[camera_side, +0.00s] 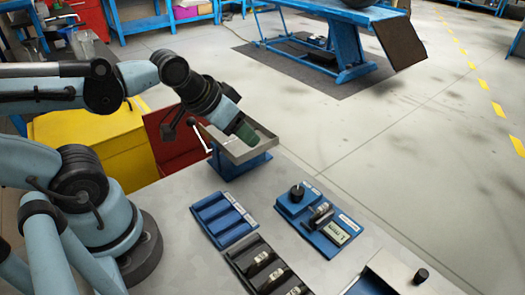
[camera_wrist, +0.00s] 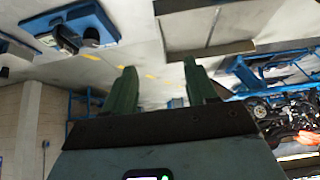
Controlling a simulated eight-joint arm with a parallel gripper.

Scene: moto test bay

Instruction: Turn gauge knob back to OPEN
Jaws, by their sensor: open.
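A blue gauge board (camera_side: 312,238) lies on the bench right of centre in the side view. It carries a black round knob (camera_side: 297,191) on a raised block, a small cylindrical fitting (camera_side: 320,210) and a pale display (camera_side: 338,233). The knob's setting is too small to read. My gripper (camera_side: 246,132) has green fingers and hangs above the metal tray, back and left of the board. In the wrist view my gripper (camera_wrist: 160,68) has its fingers apart with nothing between them. A blue fixture (camera_wrist: 72,25) shows at upper left there.
A shallow metal tray (camera_side: 257,150) stands on a blue base below my gripper. A blue slotted rack (camera_side: 222,219) and a black holder (camera_side: 251,258) with small labelled parts lie left of the board. A grey box with another black knob (camera_side: 421,276) is at lower right.

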